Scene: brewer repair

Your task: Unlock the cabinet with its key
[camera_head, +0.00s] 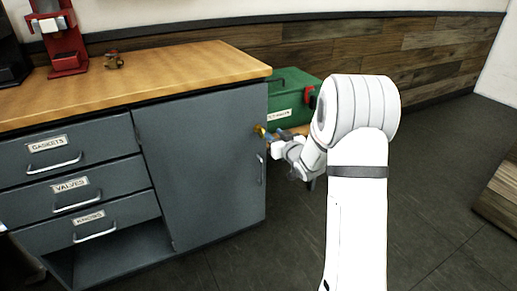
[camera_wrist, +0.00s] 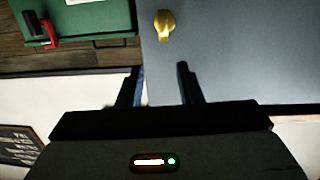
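The fingertips are short of the yellow piece, which lies roughly in line with the gap. In the head view my gripper (camera_head: 268,136) is beside the door's right edge.
A green box (camera_head: 292,92) with a red latch stands behind the cabinet's right side. Drawers (camera_head: 80,180) are at left. Floor is clear around the door's front.

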